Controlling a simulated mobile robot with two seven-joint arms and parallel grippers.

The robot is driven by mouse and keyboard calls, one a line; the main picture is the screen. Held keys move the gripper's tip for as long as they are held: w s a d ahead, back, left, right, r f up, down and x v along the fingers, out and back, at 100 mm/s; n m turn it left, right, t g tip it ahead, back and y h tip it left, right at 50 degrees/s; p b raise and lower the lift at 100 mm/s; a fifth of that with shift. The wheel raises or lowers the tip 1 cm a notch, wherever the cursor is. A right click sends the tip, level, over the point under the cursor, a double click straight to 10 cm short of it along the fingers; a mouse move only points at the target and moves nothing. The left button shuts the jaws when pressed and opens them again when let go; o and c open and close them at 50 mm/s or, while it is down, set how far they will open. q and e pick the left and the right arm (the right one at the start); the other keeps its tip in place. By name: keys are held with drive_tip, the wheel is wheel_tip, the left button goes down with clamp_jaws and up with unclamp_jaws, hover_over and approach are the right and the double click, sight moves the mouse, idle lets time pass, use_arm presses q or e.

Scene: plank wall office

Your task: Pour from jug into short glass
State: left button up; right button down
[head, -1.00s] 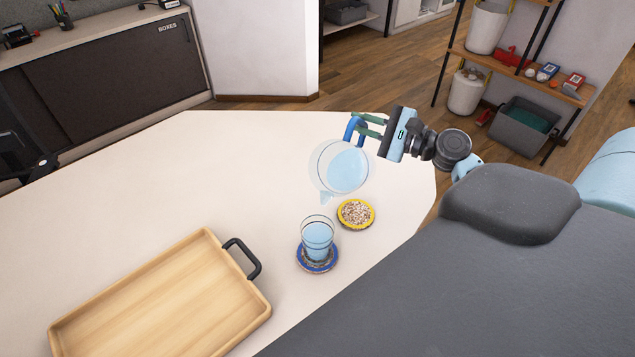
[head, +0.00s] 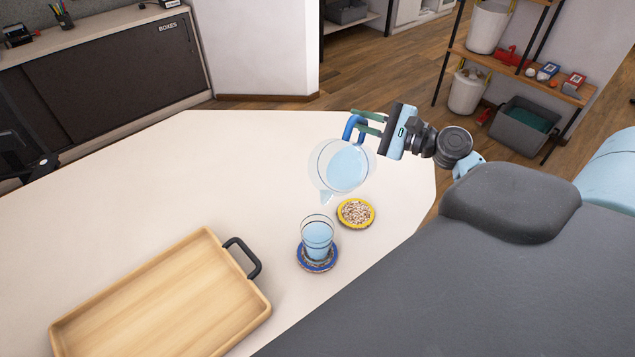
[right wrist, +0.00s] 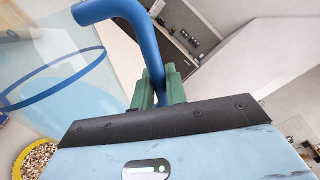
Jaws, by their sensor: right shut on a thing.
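The clear jug (head: 343,168) with a blue handle holds light blue liquid and is tilted, its spout pointing down toward the glass. My right gripper (head: 362,125) is shut on the jug's blue handle. In the right wrist view the green fingers (right wrist: 158,88) close around the handle (right wrist: 140,28), and part of the jug (right wrist: 60,60) shows at left. The short glass (head: 317,236) stands upright on a blue coaster (head: 318,266), below the spout, and holds light blue liquid. I cannot make out a stream between spout and glass. My left gripper is not in view.
A yellow-rimmed coaster (head: 356,213) with a speckled top lies beside the glass, under the jug. A wooden tray (head: 160,300) with a black handle lies at the front left. The white table (head: 200,170) is clear behind the tray.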

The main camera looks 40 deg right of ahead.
sight(349, 158)
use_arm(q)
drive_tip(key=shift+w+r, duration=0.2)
use_arm(e)
drive_tip(key=shift+s+a+r+n, duration=0.1)
drive_tip(key=shift+a+r+n, duration=0.15)
drive_tip(key=shift+r, duration=0.35)
drive_tip(key=shift+s+a+r+n, duration=0.1)
drive_tip(key=shift+a+r+n, duration=0.15)
drive_tip(key=shift+r+n, duration=0.25)
idle(1.3)
